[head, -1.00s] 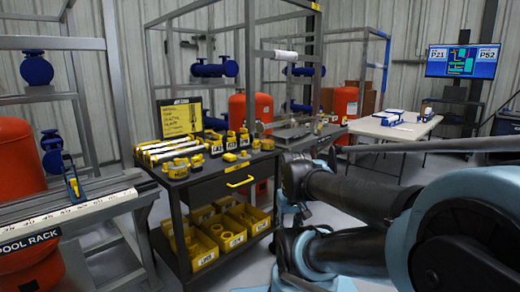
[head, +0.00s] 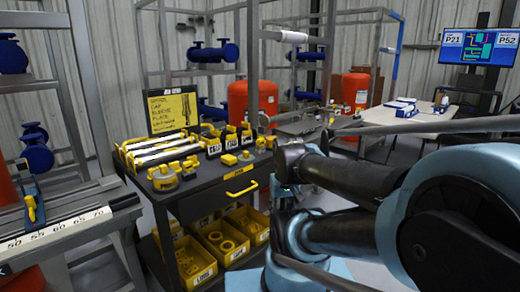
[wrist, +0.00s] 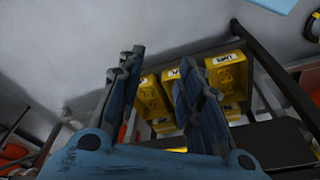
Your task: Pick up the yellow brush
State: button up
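Several small yellow items lie on the dark top of a wheeled cart (head: 218,188) in the head view. The gripper cannot be made out in the head view.
The cart has a drawer with a yellow handle (head: 241,191) and yellow bins (head: 222,240) below. A sign (head: 173,110) stands at its back. A rack with a numbered scale (head: 60,232) is at left. A white table (head: 410,118) and a screen (head: 479,47) are at right.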

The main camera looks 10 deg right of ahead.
jog(key=shift+o, duration=0.3)
jog(key=o, duration=0.3)
jog(key=shift+s+r, duration=0.15)
jog(key=shift+r, duration=0.05)
jog(key=shift+o, duration=0.2)
notch_tip(320, 180, up, 25)
jog(key=n+t+y, duration=0.1)
jog(key=n+y, duration=0.2)
jog(key=n, duration=0.4)
send_over(262, 139)
jog(key=s+d, duration=0.4)
jog(key=s, duration=0.2)
jog(key=x, duration=1.2)
jog(key=shift+w+f, duration=0.15)
jog(key=shift+w, duration=0.3)
jog(key=shift+w+x, duration=0.1)
jog(key=shift+x, duration=1.2)
jog(key=shift+w+x, duration=0.15)
jog(key=shift+x, duration=1.2)
